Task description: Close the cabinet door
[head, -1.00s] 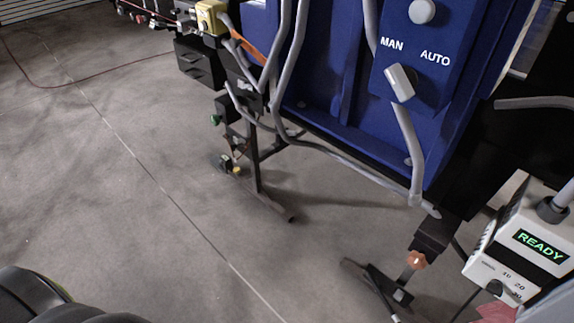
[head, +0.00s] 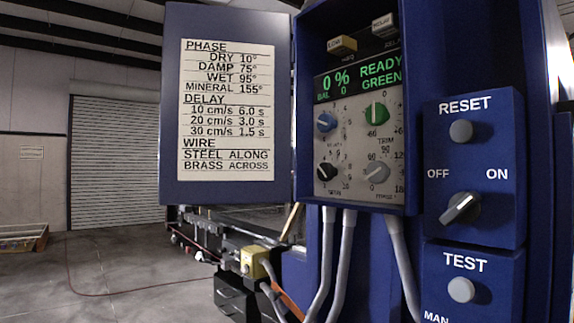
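The blue cabinet (head: 308,120) is in the upper middle of the head view. Its door (head: 170,110) stands swung open to the left, with its inner face and a white printed chart (head: 228,110) towards me. The open front shows a control panel (head: 352,145) with several knobs and a green display reading 0 % and READY GREEN. Neither of my grippers shows in this view.
To the right is a blue panel with a RESET button (head: 461,131), an OFF/ON switch (head: 461,208) and a TEST button (head: 461,289). Grey conduits (head: 345,265) run below the cabinet. A yellow box (head: 254,262) sits lower left. Open floor (head: 110,265) lies at left.

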